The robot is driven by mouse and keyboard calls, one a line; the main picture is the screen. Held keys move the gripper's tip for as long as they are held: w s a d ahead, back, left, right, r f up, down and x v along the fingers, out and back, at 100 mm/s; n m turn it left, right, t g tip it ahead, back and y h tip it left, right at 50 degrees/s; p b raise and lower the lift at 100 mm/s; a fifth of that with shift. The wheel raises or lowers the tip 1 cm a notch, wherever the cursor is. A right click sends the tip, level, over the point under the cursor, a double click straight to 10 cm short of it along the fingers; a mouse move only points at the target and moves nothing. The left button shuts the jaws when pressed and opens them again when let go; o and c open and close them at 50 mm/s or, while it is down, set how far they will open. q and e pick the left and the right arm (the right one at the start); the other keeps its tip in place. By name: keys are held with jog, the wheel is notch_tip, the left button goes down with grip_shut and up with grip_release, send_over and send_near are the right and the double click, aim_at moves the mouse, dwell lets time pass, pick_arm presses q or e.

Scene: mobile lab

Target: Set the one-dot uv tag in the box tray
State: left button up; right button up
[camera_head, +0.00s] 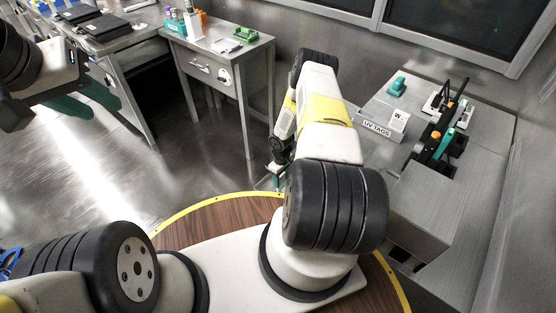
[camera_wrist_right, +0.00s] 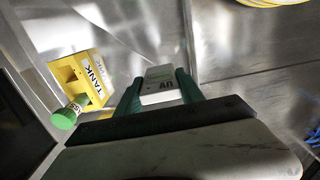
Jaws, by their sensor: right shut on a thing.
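My right gripper (camera_wrist_right: 160,92) is shut on a small white tag (camera_wrist_right: 160,84) with dark lettering that looks like "UV". The tag sits between the two green fingers; its dots are too small to count. In the head view my right gripper (camera_head: 277,177) hangs beside the right-hand bench, mostly hidden by my arm. A tray labelled "UV TAGS" (camera_head: 378,130) stands on that bench, with a white piece (camera_head: 398,117) at it. I cannot tell whether this is the box tray. My left gripper (camera_head: 86,103) is at the upper left, its green fingers apart and empty.
A yellow box labelled "TANK" (camera_wrist_right: 83,78) with a green-capped piece (camera_wrist_right: 66,117) shows in the wrist view. The right bench holds a green item (camera_head: 397,86) and a black-and-orange rack (camera_head: 440,128). A drawer table (camera_head: 225,65) stands at the back. Floor between is clear.

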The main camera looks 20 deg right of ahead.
aim_at(281, 186)
jog(key=shift+f, duration=2.75)
jog(key=shift+f, duration=0.15)
jog(key=o, duration=1.3)
jog(key=shift+o, duration=0.2)
